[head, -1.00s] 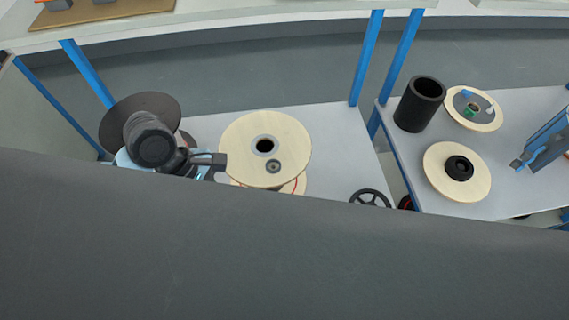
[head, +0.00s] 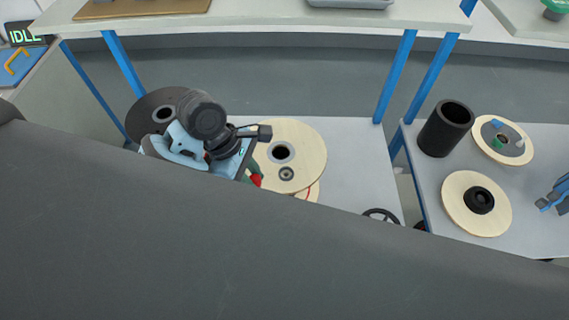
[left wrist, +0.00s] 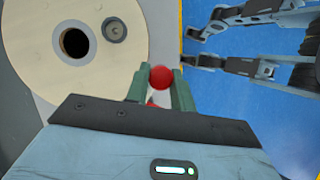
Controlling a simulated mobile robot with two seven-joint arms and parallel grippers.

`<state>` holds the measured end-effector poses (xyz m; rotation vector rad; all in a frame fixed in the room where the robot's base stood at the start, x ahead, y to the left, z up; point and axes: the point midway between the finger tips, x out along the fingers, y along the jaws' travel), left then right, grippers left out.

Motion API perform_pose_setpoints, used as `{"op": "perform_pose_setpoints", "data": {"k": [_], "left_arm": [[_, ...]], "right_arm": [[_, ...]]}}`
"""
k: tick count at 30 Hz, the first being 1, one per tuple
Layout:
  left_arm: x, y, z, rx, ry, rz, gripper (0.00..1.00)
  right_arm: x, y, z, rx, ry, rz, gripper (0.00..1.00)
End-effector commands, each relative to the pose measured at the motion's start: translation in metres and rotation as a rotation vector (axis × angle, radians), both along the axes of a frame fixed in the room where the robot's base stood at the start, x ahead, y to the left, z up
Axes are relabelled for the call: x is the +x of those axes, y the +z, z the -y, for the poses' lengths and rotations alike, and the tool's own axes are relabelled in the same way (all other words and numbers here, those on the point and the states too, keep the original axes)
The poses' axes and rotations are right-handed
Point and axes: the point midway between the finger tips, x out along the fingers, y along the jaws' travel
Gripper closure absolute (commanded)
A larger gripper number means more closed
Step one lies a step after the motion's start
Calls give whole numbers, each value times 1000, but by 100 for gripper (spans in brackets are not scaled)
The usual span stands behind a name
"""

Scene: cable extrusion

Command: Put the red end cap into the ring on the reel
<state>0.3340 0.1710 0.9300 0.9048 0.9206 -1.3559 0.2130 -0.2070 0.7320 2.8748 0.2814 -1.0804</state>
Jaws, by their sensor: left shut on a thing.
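The reel (head: 312,150) is a pale wooden disc with a dark centre hole, lying on the grey bench. The small grey ring (head: 286,174) is on its face, between the hole and the near edge; it also shows in the left wrist view (left wrist: 115,29). My left gripper (head: 254,177) is beside the reel's left near edge. In the left wrist view its green fingers (left wrist: 158,84) are shut on the red end cap (left wrist: 160,77), whose rounded red end shows between the tips. The cap is apart from the ring.
A dark reel (head: 150,103) lies left of my left arm. On the right bench stand a black cylinder (head: 446,128) and two more pale reels (head: 460,222). A black handwheel (head: 381,214) is partly hidden. The bench right of the pale reel is clear.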

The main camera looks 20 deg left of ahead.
Motion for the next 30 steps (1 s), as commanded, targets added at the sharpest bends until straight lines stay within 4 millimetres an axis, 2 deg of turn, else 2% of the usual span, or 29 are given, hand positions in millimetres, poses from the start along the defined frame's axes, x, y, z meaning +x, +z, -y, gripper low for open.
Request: {"op": "perform_pose_setpoints", "data": {"k": [6, 12, 16, 22, 30], "left_arm": [[44, -4, 26, 0, 0, 0, 98], [72, -7, 43, 1, 0, 0, 98], [79, -8, 46, 2, 1, 1, 98], [80, -12, 47, 3, 1, -2, 98], [79, -42, 47, 2, 1, -2, 98]], "right_arm": [[0, 0, 0, 0, 0, -1, 100], [0, 0, 0, 0, 0, 0, 100], [0, 0, 0, 0, 0, 0, 100], [0, 0, 0, -1, 1, 0, 100], [1, 1, 0, -2, 1, 3, 100]]}}
